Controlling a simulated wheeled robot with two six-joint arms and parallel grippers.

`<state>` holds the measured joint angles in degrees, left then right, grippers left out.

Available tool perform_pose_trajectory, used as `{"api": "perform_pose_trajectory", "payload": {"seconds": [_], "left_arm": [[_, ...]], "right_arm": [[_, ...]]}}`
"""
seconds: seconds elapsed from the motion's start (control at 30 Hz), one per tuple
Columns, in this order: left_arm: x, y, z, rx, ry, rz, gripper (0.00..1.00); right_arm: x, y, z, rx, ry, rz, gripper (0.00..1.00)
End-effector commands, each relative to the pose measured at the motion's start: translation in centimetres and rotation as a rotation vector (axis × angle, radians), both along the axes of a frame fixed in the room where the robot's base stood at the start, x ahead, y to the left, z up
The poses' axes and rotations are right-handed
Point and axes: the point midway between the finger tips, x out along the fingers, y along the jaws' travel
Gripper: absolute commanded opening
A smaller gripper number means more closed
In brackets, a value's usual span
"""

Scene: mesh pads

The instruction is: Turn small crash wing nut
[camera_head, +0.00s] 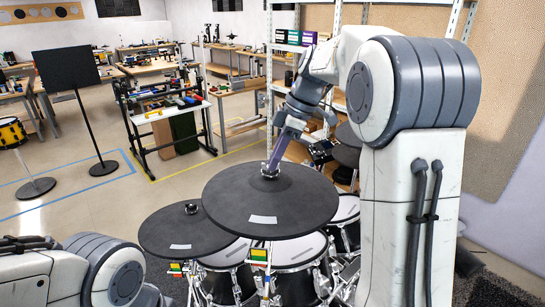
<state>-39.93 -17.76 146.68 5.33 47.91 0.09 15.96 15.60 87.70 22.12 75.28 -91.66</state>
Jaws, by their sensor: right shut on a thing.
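A large black cymbal pad (235,205) with a light label sits in the middle of the view, with a metal wing nut (266,174) at its centre. My right gripper (272,163) reaches down from the upper right and is shut on this wing nut; its fingertips partly hide it. A smaller-looking black cymbal pad (165,240) is lower to the left, and its own wing nut (191,208) stands on it, untouched. My left arm shows at the lower left, but its gripper is outside the view.
Mesh drum pads (304,247) on a metal rack stand below the cymbals. Another dark pad (346,155) is partly hidden behind my right arm. A black music stand (68,68) and a tool bench (165,105) stand farther back. Open floor lies left of the drums.

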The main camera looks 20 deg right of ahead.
Motion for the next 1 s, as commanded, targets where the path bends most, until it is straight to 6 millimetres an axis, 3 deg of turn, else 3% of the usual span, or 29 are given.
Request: {"api": "perform_pose_trajectory", "payload": {"seconds": [0.33,0.9,0.93,1.0], "left_arm": [[0.0,0.0,0.49,0.0,0.0,-0.001,0.49],[0.0,0.0,0.52,0.0,0.0,-0.001,0.49],[0.0,0.0,0.52,0.0,0.0,-0.001,0.49],[0.0,0.0,0.52,0.0,0.0,-0.001,0.49]], "right_arm": [[0.28,0.3,0.17,0.005,-0.003,0.149,0.0],[0.24,0.33,0.1,0.005,0.0,0.177,0.0],[0.24,0.34,0.09,0.005,0.0,0.177,0.23],[0.23,0.29,0.09,0.004,0.0,0.176,0.41]]}}
